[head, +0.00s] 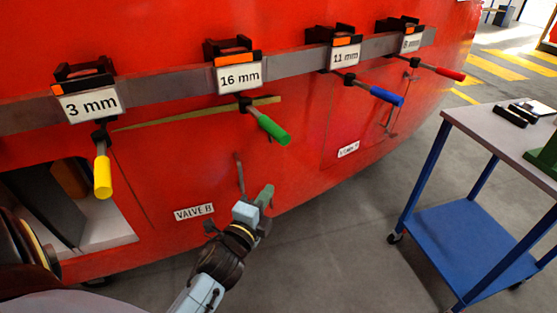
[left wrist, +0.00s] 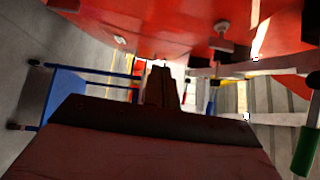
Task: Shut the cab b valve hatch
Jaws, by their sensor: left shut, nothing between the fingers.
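The cab b valve hatch (head: 165,165) is a red panel low on the red cab side, with a "VALVE B" label (head: 194,211) and a grey upright handle (head: 240,174). A tan wedge-shaped strip (head: 195,113) shows along its top, wider toward the right, so the hatch looks slightly ajar. My left gripper (head: 264,197) is shut and empty at the hatch's lower right, just right of the handle. I cannot tell whether it touches the panel. Its fingers also show in the left wrist view (left wrist: 162,88). My right gripper is not in view.
A grey rail (head: 185,81) above the hatch carries several size-marked clamps, with green (head: 273,130), yellow (head: 103,177) and blue (head: 386,96) handles sticking out. An open recess (head: 105,228) lies left. A blue-framed cart (head: 465,240) stands right; the floor between is clear.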

